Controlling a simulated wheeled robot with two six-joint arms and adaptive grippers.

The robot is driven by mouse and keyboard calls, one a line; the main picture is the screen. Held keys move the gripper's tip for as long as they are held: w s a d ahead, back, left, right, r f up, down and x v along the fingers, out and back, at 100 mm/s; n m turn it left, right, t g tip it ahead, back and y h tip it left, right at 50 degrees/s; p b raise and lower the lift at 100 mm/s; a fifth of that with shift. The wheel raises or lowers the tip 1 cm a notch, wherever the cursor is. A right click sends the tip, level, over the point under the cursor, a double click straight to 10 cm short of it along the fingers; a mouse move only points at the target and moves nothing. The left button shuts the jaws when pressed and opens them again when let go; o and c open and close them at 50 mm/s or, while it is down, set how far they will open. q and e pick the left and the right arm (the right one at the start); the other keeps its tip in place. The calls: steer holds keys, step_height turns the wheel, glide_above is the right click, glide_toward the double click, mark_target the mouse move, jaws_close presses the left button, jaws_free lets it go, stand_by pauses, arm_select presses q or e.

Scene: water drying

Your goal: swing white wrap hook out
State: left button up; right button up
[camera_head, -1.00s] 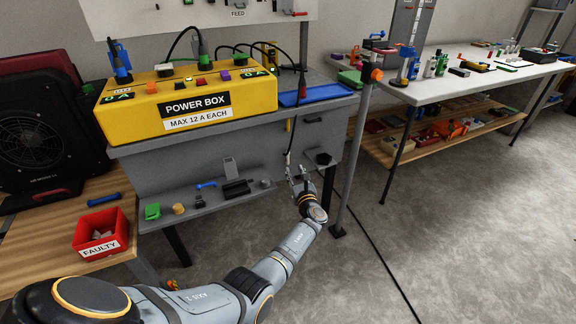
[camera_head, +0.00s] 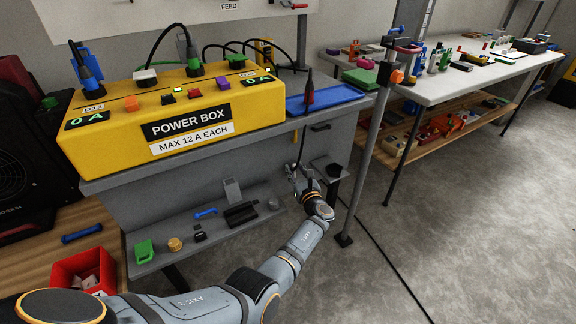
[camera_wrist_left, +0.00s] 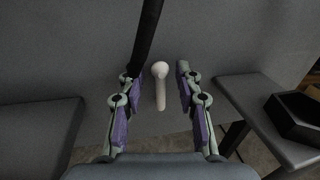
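The white wrap hook (camera_wrist_left: 160,88) shows in the left wrist view as a small white peg with a rounded upper end, against the grey bench front. It lies between the two fingers of my left gripper (camera_wrist_left: 156,95), which are spread apart on either side of it with visible gaps. In the head view my left gripper (camera_head: 300,176) is in front of the grey bench panel; I cannot make out the hook there. A black cable (camera_wrist_left: 143,40) runs down to the left finger and seems to pass close to it. My right gripper is not in view.
The yellow power box (camera_head: 180,115) and a blue tray (camera_head: 325,99) stand on the bench top. A lower grey shelf (camera_head: 215,228) holds small parts. A black cup-like holder (camera_wrist_left: 296,120) is at right in the wrist view. A metal post (camera_head: 369,150) stands right of my gripper.

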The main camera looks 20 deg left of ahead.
arm_select(q)
jaws_close()
stand_by(0.5)
